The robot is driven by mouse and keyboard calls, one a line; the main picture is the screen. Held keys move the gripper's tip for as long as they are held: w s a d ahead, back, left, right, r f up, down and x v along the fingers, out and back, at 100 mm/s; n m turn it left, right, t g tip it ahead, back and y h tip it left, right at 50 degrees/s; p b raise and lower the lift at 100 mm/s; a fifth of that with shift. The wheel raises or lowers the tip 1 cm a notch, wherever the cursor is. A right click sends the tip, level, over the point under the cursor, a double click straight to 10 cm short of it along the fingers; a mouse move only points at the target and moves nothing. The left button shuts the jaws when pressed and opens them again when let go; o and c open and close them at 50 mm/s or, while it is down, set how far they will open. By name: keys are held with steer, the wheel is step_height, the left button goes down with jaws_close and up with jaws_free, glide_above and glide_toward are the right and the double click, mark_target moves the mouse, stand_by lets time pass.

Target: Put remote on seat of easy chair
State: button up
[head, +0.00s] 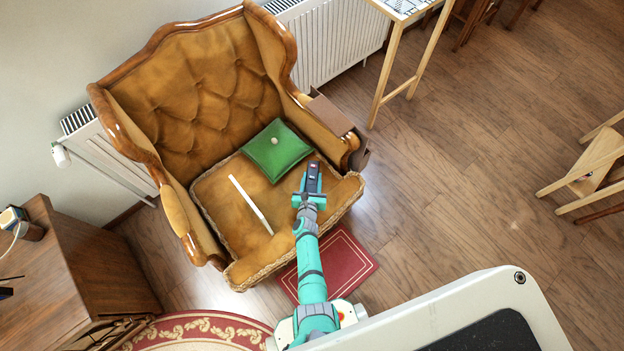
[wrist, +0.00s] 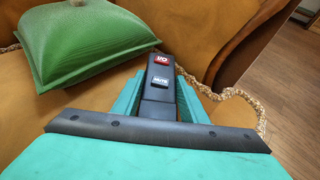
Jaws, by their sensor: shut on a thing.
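The easy chair (head: 207,200) is tufted tan leather with a carved wooden frame, at the left centre of the head view. Its seat also shows in the wrist view (wrist: 40,100). My gripper (head: 312,182) is over the right part of the seat, near the front right corner. It is shut on the remote (head: 313,170), a dark slim thing with a red button marked I/O and a MUTE button, seen in the wrist view (wrist: 160,75). The lower end of the remote is hidden between the fingers. I cannot tell whether the remote touches the seat.
A green cushion (head: 277,151) lies on the seat, left of and behind the gripper. A white stick-like thing (head: 250,204) lies across the seat's middle. A brown box-like tray (head: 335,118) sits on the right armrest. A red mat (head: 345,262) lies on the floor in front.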

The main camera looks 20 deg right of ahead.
steer(key=shift+f, duration=0.2)
steer(key=shift+f, duration=0.2)
steer(key=o, duration=1.1)
